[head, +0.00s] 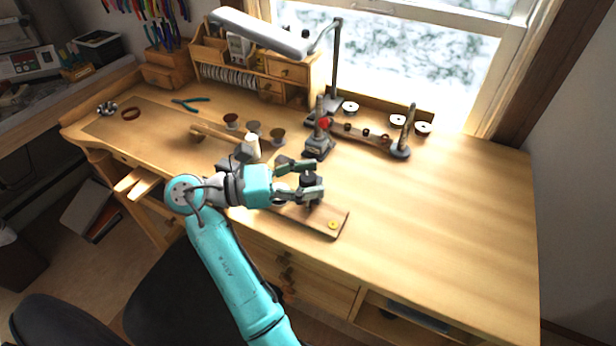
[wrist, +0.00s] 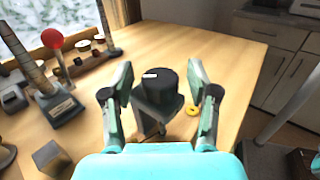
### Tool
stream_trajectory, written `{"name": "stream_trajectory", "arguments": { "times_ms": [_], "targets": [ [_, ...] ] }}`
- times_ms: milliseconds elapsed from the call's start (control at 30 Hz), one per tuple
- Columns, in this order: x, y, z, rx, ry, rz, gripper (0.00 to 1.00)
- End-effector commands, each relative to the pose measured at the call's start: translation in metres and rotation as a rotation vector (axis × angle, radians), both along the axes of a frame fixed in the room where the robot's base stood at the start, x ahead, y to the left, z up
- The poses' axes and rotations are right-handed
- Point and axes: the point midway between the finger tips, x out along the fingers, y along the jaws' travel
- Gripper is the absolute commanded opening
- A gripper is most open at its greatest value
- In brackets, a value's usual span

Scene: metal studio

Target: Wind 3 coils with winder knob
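The winder's black knob (head: 311,180) has a white mark on its top and stands upright on a dark bracket at the wooden board (head: 343,219) near the desk's front edge. The knob also shows in the wrist view (wrist: 156,86). My gripper (head: 309,182) is open, with one finger on each side of the knob; in the wrist view its fingers (wrist: 161,68) stand apart with a visible gap on the right. Whether the left finger touches the knob I cannot tell. A yellow ring (head: 333,225) lies on the board's right end. Coil windings are hidden.
The desk's right side (head: 460,210) is clear.

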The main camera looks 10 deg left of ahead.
Motion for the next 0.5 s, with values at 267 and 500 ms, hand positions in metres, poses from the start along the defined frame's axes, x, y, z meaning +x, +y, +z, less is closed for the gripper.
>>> {"name": "stream_trajectory", "arguments": {
  "times_ms": [267, 500],
  "targets": [
    [0.000, 0.000, 0.006, 0.001, -0.002, 0.001, 0.59],
    [0.000, 0.000, 0.044, 0.003, -0.003, 0.000, 0.59]
  ]
}}
